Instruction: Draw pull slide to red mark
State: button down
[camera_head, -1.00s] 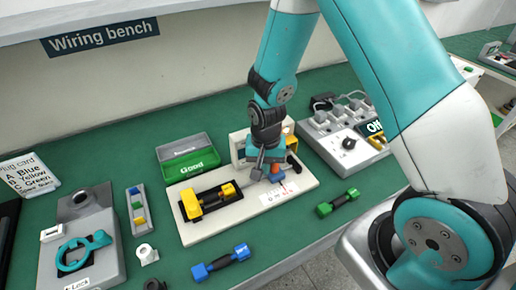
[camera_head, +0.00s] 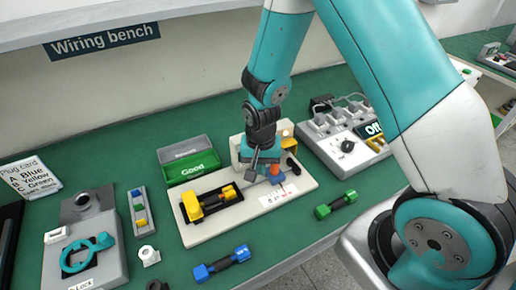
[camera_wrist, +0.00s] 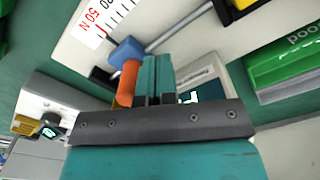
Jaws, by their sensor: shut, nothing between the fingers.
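The pull slide is a blue block (camera_wrist: 127,50) on a thin metal rod, with an orange handle (camera_wrist: 128,83) on it. It also shows in the head view (camera_head: 277,180), on the cream tester board (camera_head: 228,222). A white scale (camera_wrist: 97,25) beside the block carries a red "50 N" and a red line. My gripper (camera_head: 252,176) is low over the board, just left of the slide. In the wrist view its fingers (camera_wrist: 155,72) are shut and empty, beside the orange handle, not around it. Whether they touch it is unclear.
A yellow-and-black clamp (camera_head: 205,202) sits on the board's left part. Green and grey bins (camera_head: 193,168) stand behind. A green-ended part (camera_head: 336,205) and a blue-ended part (camera_head: 222,263) lie in front. A grey power unit (camera_head: 345,140) stands at right.

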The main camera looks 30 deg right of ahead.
notch_tip(320, 180, up, 7)
jog(key=p, duration=0.5)
jog(key=shift+f, duration=0.2)
jog(key=s+a+r+n+y, duration=0.1)
jog(key=s+a+r+n, duration=0.2)
jog(key=r, duration=0.4)
jog(key=s+a+r+n+y, duration=0.1)
jog(key=s+a+r+n, duration=0.15)
jog(key=r, duration=0.45)
jog(key=s+a+r+n+y, duration=0.2)
jog(key=s+r+n, duration=0.5)
jog(key=s+r, duration=0.4)
jog(key=shift+s+a+n, duration=0.35)
jog(key=shift+s+a, duration=0.3)
jog(key=shift+s, duration=0.4)
jog(key=shift+d+r, duration=0.1)
